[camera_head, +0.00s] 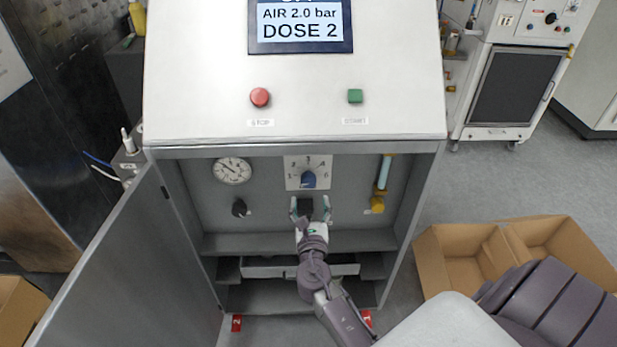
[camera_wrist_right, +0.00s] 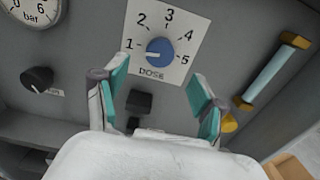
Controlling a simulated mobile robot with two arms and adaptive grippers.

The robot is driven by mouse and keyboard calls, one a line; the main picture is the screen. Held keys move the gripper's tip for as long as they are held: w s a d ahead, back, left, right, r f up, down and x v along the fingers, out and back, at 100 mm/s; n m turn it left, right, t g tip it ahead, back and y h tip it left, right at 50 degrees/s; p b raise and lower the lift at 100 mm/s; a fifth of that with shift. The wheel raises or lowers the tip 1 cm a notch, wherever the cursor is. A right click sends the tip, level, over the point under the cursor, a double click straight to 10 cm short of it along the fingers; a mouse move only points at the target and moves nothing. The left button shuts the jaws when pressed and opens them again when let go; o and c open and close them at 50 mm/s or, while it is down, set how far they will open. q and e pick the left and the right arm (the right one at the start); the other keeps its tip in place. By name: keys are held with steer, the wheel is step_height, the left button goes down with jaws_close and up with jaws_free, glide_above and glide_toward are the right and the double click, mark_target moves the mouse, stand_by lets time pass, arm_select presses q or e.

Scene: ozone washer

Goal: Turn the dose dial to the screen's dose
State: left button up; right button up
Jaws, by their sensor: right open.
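The dose dial is a blue knob (camera_head: 309,180) on a white plate inside the open cabinet. It also shows in the right wrist view (camera_wrist_right: 160,52), with numbers 1 to 5 around it and a pale mark on its left side, towards 1. The screen (camera_head: 300,30) reads "AIR 2.0 bar" and "DOSE 2". My right gripper (camera_head: 310,205) is open and empty just below the dial in the head view. In the right wrist view its fingertips (camera_wrist_right: 160,78) stand apart, either side of and below the dial, not visibly touching it. My left gripper is not in view.
A pressure gauge (camera_head: 232,171) and black knob (camera_head: 239,208) sit left of the dial. A tube with yellow fittings (camera_head: 383,176) is at right. A dark block (camera_wrist_right: 139,102) lies below the dial. The open door (camera_head: 135,265) stands left; cardboard boxes (camera_head: 465,270) stand right.

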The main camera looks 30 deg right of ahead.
mark_target(309, 184)
steer(key=x, duration=0.9)
steer(key=shift+s+a, duration=0.1)
steer(key=c, duration=1.1)
steer(key=shift+c, duration=0.2)
steer(key=m+b, duration=0.1)
steer(key=m, duration=0.1)
steer(key=m+b, duration=0.1)
steer(key=m, duration=0.1)
steer(key=shift+f+m+b, duration=0.2)
steer(key=shift+m+b, duration=0.1)
steer(key=shift+b, duration=0.1)
steer(key=m+b, duration=0.3)
steer(key=m, duration=0.2)
steer(key=shift+r, duration=0.1)
steer(key=shift+m, duration=0.3)
